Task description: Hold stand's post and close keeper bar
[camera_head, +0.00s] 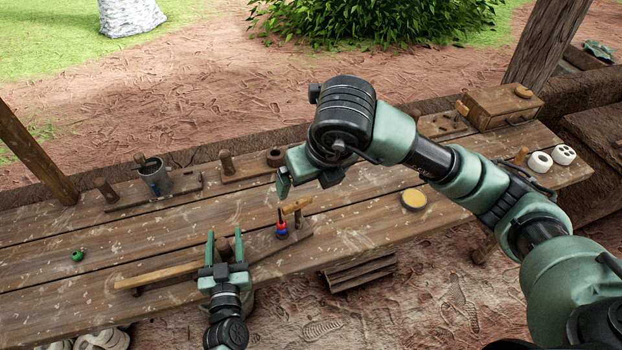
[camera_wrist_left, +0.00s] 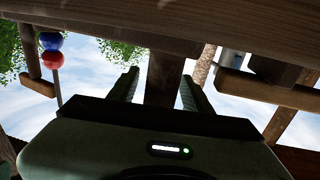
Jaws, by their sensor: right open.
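The wooden stand (camera_head: 291,240) lies on the bench, with a post (camera_head: 224,247) and a short post at its right end. In the left wrist view the post (camera_wrist_left: 163,78) stands between the fingers. My left gripper (camera_head: 225,243) is open around it, with a visible gap at one finger. A short light-wood bar (camera_head: 297,205), seemingly the keeper bar, sits near the right-end post, angled. Red and blue beads (camera_head: 282,229) sit on a thin rod under it; they also show in the left wrist view (camera_wrist_left: 51,49). My right gripper (camera_head: 284,188) is open above the bar, apart from it.
A long light-wood bar (camera_head: 160,275) extends left of my left gripper. A green ball (camera_head: 77,256) lies further left. A metal mug (camera_head: 155,177) and wooden racks stand at the back. A yellow round dish (camera_head: 413,199) and a wooden box (camera_head: 503,105) are to the right.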

